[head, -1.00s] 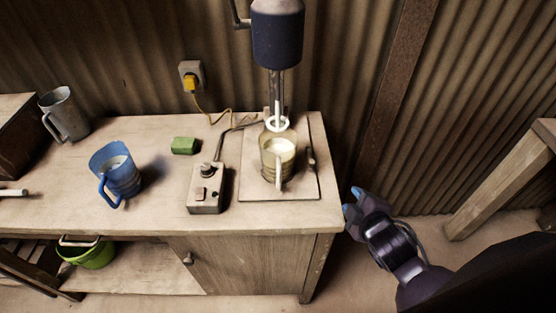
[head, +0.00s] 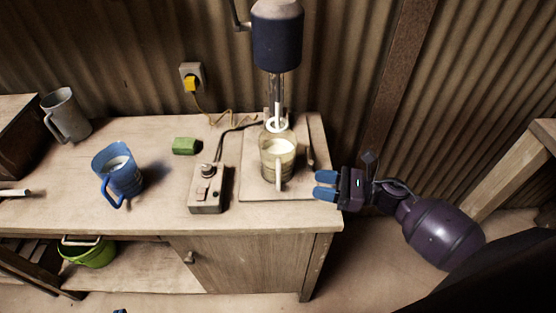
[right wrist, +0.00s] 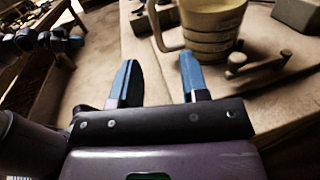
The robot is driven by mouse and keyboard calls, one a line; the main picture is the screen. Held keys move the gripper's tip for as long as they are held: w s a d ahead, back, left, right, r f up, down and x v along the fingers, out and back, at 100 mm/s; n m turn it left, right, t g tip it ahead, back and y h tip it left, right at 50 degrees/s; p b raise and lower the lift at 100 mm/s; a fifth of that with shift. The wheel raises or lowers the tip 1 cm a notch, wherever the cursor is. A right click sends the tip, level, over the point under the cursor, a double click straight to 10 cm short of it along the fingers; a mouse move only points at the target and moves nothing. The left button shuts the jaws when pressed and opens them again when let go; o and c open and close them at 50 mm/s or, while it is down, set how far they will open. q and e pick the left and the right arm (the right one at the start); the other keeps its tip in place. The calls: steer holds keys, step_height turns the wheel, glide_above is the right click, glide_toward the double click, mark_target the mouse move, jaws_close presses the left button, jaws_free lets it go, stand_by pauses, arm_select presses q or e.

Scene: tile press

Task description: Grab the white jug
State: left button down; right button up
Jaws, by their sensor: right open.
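A cream-white jug (head: 278,160) with a pale handle stands upright on a board under the mixer, with white stuff inside. It also shows in the right wrist view (right wrist: 212,25), its handle to the left. My right gripper (head: 318,185) is open and empty at the right edge of the bench, right of the jug and apart from it; its blue fingers (right wrist: 160,64) point toward the jug. Of my left gripper, only a bit of blue fingertip (head: 120,311) shows at the bottom edge; it seems to show blurred in the right wrist view (right wrist: 48,40) too.
A blue jug (head: 125,177) with white contents and a grey jug (head: 66,114) stand farther left. A control box (head: 207,190) with a cable and a green block (head: 185,146) lie left of the board (head: 300,190). The mixer head (head: 277,35) hangs above the jug.

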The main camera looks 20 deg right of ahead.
mark_target(279, 187)
steer(key=shift+f+n, duration=0.15)
steer(key=shift+n, duration=0.25)
steer(key=shift+a+g, duration=0.15)
steer(key=shift+g, duration=0.15)
steer(key=p+x, duration=0.1)
steer(key=x, duration=0.4)
steer(key=shift+a, duration=0.2)
steer(key=x, duration=0.1)
steer(key=p+x, duration=0.1)
steer(key=x, duration=0.1)
steer(key=r+p+x, duration=0.1)
steer(key=x, duration=0.1)
steer(key=shift+f, duration=0.1)
steer(key=shift+c, duration=0.6)
jaws_close()
steer(key=shift+w, duration=0.1)
